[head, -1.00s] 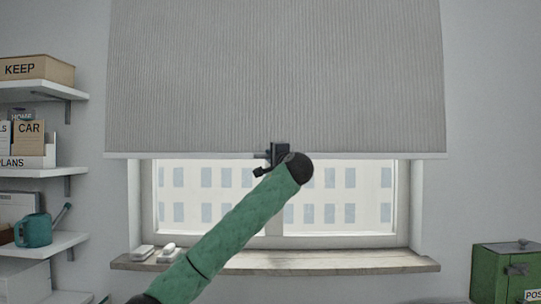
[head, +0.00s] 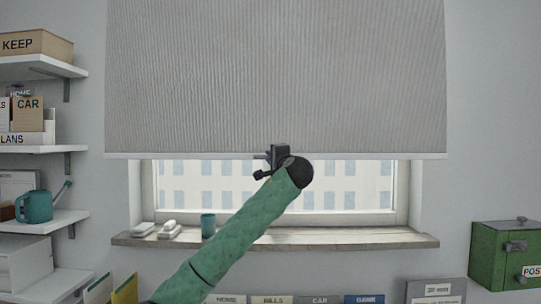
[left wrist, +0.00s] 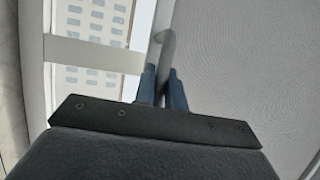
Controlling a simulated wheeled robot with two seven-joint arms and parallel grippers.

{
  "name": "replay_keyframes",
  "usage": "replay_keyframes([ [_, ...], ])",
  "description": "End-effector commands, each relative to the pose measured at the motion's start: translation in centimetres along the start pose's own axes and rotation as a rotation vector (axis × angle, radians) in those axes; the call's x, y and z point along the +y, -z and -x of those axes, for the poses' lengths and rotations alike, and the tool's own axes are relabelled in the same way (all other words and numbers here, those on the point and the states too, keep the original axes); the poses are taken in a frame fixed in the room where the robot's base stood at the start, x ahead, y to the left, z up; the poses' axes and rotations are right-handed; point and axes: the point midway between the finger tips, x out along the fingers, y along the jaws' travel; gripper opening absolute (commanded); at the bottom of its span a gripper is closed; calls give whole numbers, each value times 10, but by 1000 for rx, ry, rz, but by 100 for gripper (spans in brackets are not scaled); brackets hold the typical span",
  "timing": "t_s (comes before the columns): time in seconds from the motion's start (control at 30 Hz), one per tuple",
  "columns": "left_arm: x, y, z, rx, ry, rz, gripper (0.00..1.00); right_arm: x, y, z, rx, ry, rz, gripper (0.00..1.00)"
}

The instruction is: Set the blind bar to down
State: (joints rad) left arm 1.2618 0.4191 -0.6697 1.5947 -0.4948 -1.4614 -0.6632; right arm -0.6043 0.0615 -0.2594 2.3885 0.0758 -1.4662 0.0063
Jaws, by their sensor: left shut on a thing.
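The grey ribbed blind (head: 275,75) hangs over the upper part of the window. Its pale blind bar (head: 370,156) runs level along the bottom edge, well above the sill. My left gripper (head: 265,164) is at about the middle of the bar, reaching up from below. In the left wrist view its two blue-grey fingers (left wrist: 163,84) are shut on the bar (left wrist: 166,48), which passes between them. The arm and dark wrist hide a little of the window. My right gripper does not show.
The wooden sill (head: 340,238) holds white objects (head: 157,229) and a green cup (head: 208,226). Shelves (head: 40,222) stand at left, a green post box (head: 505,255) at right. Labelled files (head: 320,299) line the bottom.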

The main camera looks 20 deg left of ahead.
Motion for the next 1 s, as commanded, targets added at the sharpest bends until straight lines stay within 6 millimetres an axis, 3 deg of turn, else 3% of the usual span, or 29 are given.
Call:
replay_keyframes([
  [0.4,4,0,1,1,0,0,0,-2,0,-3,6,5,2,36],
  [0.43,3,0,1,1,0,0,16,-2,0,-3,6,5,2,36],
  [0.53,3,0,1,1,0,0,34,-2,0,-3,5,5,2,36],
  [0.83,4,0,2,0,-1,0,34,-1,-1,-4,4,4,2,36],
  [1.0,6,1,18,2,-1,2,34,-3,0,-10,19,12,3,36],
])
